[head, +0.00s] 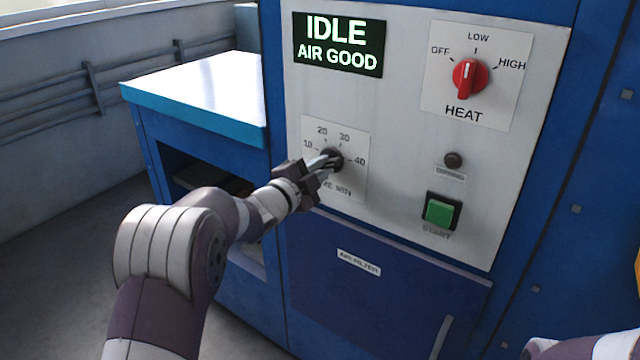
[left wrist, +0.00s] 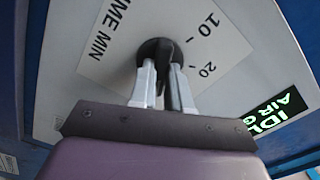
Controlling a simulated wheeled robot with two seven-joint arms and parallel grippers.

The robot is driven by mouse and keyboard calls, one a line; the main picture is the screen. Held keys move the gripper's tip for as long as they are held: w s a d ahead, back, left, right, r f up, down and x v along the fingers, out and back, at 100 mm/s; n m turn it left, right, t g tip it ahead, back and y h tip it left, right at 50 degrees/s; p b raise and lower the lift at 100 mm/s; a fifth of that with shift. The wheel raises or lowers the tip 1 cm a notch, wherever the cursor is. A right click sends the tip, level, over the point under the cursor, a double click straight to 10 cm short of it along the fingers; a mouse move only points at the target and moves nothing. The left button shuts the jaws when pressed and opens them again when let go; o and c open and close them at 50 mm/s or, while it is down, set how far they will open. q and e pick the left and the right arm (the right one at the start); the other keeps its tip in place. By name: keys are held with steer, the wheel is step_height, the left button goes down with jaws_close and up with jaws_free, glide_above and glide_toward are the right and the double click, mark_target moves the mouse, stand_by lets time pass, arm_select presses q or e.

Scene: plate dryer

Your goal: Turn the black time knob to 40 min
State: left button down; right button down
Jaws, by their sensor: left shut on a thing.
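The black time knob (head: 335,157) sits on a white dial plate (head: 350,184) marked 10, 20, 30 and 40, low on the left of the grey panel. My left gripper (head: 323,164) comes in from the left and is shut on the knob. In the left wrist view the two fingers (left wrist: 162,76) stand on either side of the black grip of the knob (left wrist: 156,50). The fingers cover much of the knob, and I cannot tell which mark it points at. The right gripper is out of view.
A red heat knob (head: 470,77), a small dark round part (head: 453,160) and a green start button (head: 440,211) sit on the panel's right. The display (head: 340,44) reads IDLE, AIR GOOD. A white-topped blue counter (head: 200,92) stands left, with open floor beyond.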

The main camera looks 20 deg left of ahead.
arm_select(q)
steer(key=shift+f+m+b, duration=0.1)
steer(key=shift+m+b, duration=1.1)
steer(key=shift+b, duration=0.1)
steer(key=c, duration=1.1)
jaws_free()
steer(key=v, duration=1.2)
steer(key=shift+s+a, duration=0.15)
steer(key=shift+s, duration=0.2)
